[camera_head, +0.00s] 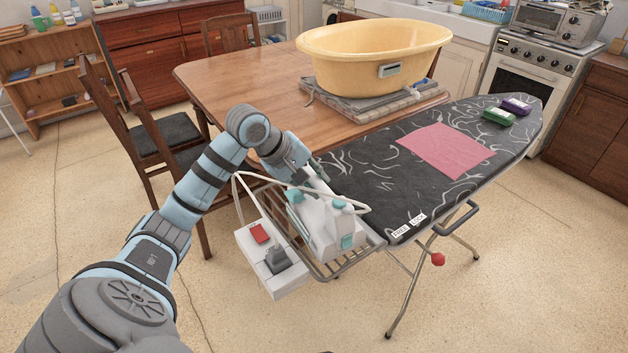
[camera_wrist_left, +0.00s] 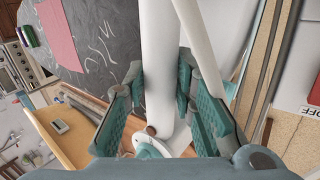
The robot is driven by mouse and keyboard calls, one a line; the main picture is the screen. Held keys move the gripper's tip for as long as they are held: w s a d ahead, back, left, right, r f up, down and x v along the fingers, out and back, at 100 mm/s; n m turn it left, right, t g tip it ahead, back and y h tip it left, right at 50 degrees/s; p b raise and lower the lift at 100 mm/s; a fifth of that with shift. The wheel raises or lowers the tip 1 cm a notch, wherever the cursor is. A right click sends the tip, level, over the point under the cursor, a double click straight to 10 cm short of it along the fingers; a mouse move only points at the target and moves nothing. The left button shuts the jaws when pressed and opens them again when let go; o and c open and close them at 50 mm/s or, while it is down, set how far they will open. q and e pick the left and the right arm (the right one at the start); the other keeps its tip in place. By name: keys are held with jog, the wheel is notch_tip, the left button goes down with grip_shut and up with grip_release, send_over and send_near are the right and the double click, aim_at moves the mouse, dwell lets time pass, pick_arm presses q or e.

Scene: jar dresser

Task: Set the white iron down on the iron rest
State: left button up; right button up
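The white iron (camera_head: 330,228) with teal parts is at the near left end of the ironing board, over the wire iron rest (camera_head: 350,262). Its underside is hidden, so I cannot tell whether it touches the wires. My left gripper (camera_head: 308,172) is at the iron's upper end. In the left wrist view, the teal fingers of my left gripper (camera_wrist_left: 162,88) close on both sides of the white handle (camera_wrist_left: 161,45). A white cord loops around the iron. My right gripper is in no view.
A white socket box (camera_head: 262,262) with a red switch sits left of the rest. The board (camera_head: 375,165) carries a pink cloth (camera_head: 445,150) and green and purple objects. A wooden table (camera_head: 240,70) behind holds a yellow basin (camera_head: 375,55). A chair (camera_head: 150,130) stands left.

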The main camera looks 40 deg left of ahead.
pick_arm(q)
jog(key=o, duration=0.4)
jog(key=shift+s+r, duration=0.1)
jog(key=shift+o, duration=0.2)
